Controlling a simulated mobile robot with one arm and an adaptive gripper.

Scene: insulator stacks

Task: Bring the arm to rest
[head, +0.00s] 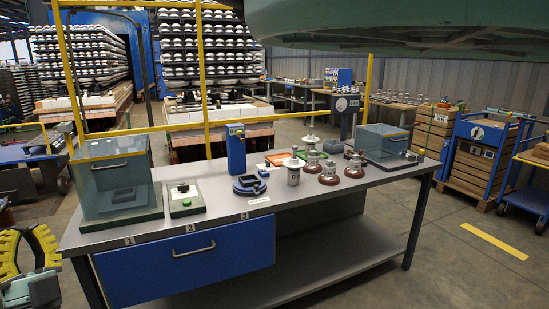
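My gripper (27,243) shows at the lower left edge, with two yellow-and-black ribbed fingers standing apart. Nothing shows between them, so it looks open and empty. It is left of the grey workbench (310,208), clear of the bench's left end. Part of the gripper is cut off by the picture edge.
The bench bears two clear-sided boxes (118,178) (384,140), a blue upright device (236,150), a blue fixture (249,185) and several brown-based insulators (328,172). A blue drawer (185,268) hangs below. Yellow posts (203,80) stand behind; floor is free at right.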

